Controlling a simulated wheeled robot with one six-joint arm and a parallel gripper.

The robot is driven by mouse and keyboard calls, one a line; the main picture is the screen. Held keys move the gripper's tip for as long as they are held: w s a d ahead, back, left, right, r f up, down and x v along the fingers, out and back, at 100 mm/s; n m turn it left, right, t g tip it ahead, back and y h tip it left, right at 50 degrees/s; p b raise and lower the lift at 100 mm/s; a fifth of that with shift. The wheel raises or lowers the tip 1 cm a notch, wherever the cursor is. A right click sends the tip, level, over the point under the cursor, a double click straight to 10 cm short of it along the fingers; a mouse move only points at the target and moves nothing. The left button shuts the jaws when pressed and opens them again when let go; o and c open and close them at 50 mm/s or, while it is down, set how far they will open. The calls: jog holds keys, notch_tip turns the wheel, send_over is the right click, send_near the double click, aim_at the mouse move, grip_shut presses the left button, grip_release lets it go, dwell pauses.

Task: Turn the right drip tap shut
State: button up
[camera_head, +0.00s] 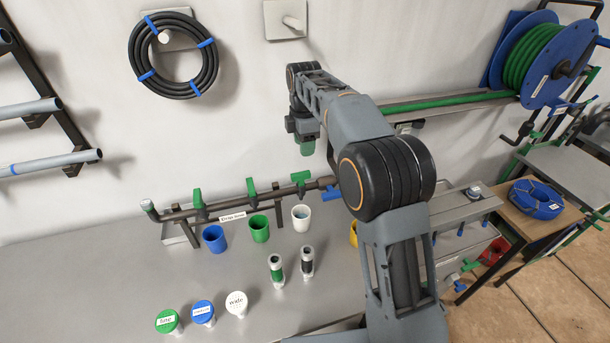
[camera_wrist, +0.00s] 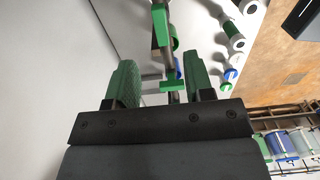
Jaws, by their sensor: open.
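The right drip tap (camera_head: 300,179) is a green tap at the right of a row on a dark pipe (camera_head: 225,207), above a white cup (camera_head: 301,218). Its handle appears to lie across in the head view. My gripper (camera_head: 307,148) is above this tap in the head view, with a visible gap. In the wrist view my gripper (camera_wrist: 160,70) has its two green fingers spread apart with nothing held. A green tap handle (camera_wrist: 172,85) shows between the fingers there; I cannot tell how deep it lies. My arm hides the pipe's right end.
Two more green taps, the middle one (camera_head: 251,189) and the left one (camera_head: 198,203), stand over a green cup (camera_head: 259,229) and a blue cup (camera_head: 213,239). Two small bottles and labelled round caps are in front. The bench (camera_head: 110,280) is clear at left.

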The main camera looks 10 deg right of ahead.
aim_at(305, 173)
notch_tip(305, 173, down, 12)
jog(key=shift+p, duration=0.6)
grip_shut()
dwell(0.3)
